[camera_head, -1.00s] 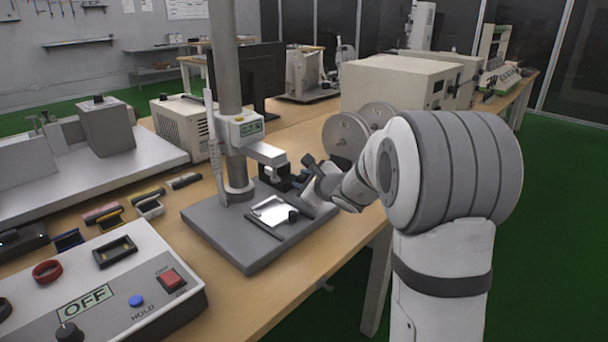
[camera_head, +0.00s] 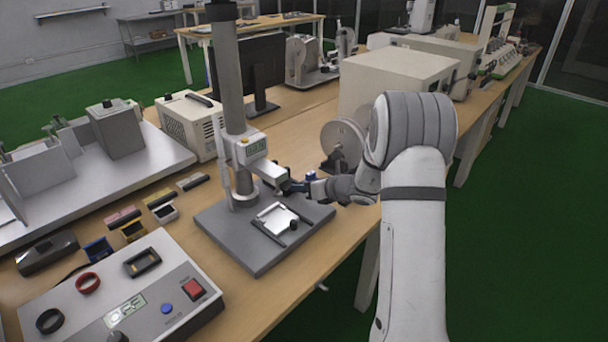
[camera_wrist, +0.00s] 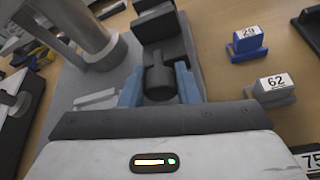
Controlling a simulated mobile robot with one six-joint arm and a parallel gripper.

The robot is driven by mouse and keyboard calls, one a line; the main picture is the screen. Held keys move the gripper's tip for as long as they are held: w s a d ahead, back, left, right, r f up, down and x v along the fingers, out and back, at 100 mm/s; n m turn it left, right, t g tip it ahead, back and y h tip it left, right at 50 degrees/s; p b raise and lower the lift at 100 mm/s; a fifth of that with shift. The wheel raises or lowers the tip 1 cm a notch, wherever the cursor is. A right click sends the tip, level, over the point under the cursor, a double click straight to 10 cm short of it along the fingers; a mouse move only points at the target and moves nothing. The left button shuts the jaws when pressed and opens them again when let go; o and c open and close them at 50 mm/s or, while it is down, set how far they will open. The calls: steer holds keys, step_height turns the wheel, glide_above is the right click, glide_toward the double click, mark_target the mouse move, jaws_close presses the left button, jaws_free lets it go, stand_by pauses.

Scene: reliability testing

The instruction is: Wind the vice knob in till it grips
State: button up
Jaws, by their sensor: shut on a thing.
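The vice (camera_wrist: 165,45) is a dark block assembly on the grey stand base (camera_head: 265,258), in the upper middle of the wrist view. Its dark round knob (camera_wrist: 159,84) points toward my wrist. My gripper (camera_wrist: 159,92) has its two blue fingers on either side of the knob and is shut on it. In the head view my gripper (camera_head: 298,187) is at the vice's right, beside the measuring stand, and hides most of the vice and knob. I cannot tell whether the vice jaws touch anything.
The stand's column (camera_head: 231,100) and its display head (camera_head: 247,148) rise close left of my gripper. A blue block marked 29 (camera_wrist: 249,45) and a grey block marked 62 (camera_wrist: 273,90) stand nearby. A control box (camera_head: 135,300) reading OFF is at the front left.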

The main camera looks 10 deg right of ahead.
steer(key=m+g+y+p, duration=0.1)
steer(key=m+y+p, duration=0.1)
steer(key=m+p, duration=0.1)
steer(key=shift+w+r+p, duration=0.1)
steer(key=shift+p, duration=0.65)
steer(key=o, duration=1)
steer(key=shift+c, duration=0.2)
steer(key=shift+d, duration=0.1)
steer(key=v, duration=0.7)
steer(key=shift+d, duration=0.3)
